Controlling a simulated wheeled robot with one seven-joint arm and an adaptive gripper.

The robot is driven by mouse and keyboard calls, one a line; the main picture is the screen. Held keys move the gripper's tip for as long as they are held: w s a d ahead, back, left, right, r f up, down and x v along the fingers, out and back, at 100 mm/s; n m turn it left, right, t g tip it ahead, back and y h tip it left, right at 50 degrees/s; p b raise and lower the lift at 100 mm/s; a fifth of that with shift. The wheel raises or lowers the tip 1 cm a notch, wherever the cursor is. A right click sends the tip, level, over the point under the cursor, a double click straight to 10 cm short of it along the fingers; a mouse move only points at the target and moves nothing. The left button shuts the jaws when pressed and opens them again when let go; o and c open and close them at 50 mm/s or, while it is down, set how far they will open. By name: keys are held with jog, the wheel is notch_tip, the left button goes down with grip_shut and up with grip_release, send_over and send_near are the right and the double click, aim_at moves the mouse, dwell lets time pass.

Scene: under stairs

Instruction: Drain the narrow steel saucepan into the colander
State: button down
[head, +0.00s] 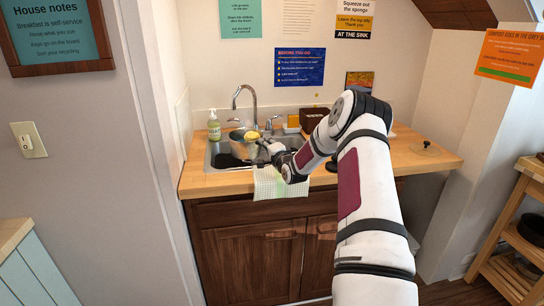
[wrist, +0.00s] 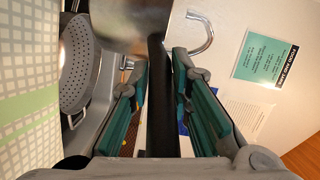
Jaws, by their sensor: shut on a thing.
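The steel saucepan (head: 240,149) is over the sink in the head view. In the wrist view its shiny side (wrist: 125,22) fills the top, and its black handle (wrist: 160,105) runs between my fingers. My gripper (head: 273,146) is shut on that handle; its teal finger pads also show in the wrist view (wrist: 160,75). A yellow patch (head: 252,135) shows at the pan's top; I cannot tell whether it is food inside. The grey perforated colander (wrist: 80,66) is in the sink, beside the pan in the wrist view. In the head view I cannot make it out.
The sink (head: 226,191) is set in a wooden counter (head: 432,160). A faucet (head: 247,96) stands behind, with a soap bottle (head: 214,126) at its left. A checked towel (head: 278,184) hangs over the front edge. A dark box (head: 312,118) stands at the back; the right counter is mostly clear.

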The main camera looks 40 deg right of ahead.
jog(key=shift+w+r+p, duration=0.1)
jog(key=shift+r+p, duration=0.6)
jog(key=shift+r, duration=1.4)
